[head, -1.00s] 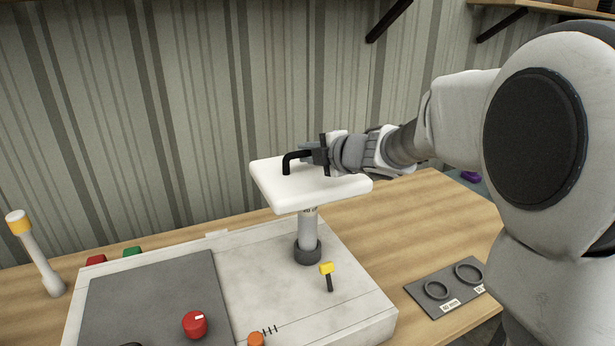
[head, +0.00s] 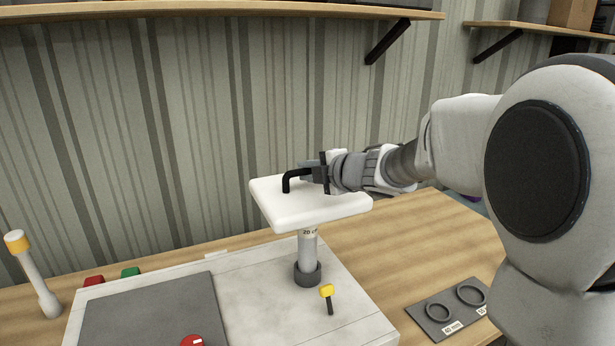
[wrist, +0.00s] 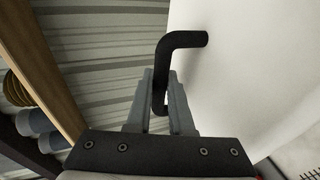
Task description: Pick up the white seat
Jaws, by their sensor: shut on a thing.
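The white seat (head: 325,210) is a thick square pad above a short grey post (head: 308,250) with a dark collar, on a pale console. A bent black handle (head: 288,184) stands on its top. My gripper (head: 307,172) reaches in from the right and is shut on this handle. In the wrist view my gripper (wrist: 160,78) has a finger on each side of the handle (wrist: 180,40), and the white seat (wrist: 245,75) fills the right side. The seat looks about level. Whether its underside touches the post top cannot be told.
The console (head: 265,315) has a yellow-topped lever (head: 328,297) and a red knob (head: 192,341). A yellow-banded white stick (head: 33,270) stands at left. A grey plate with rings (head: 450,308) lies on the wooden bench (head: 400,240). A shelf (head: 220,9) hangs above.

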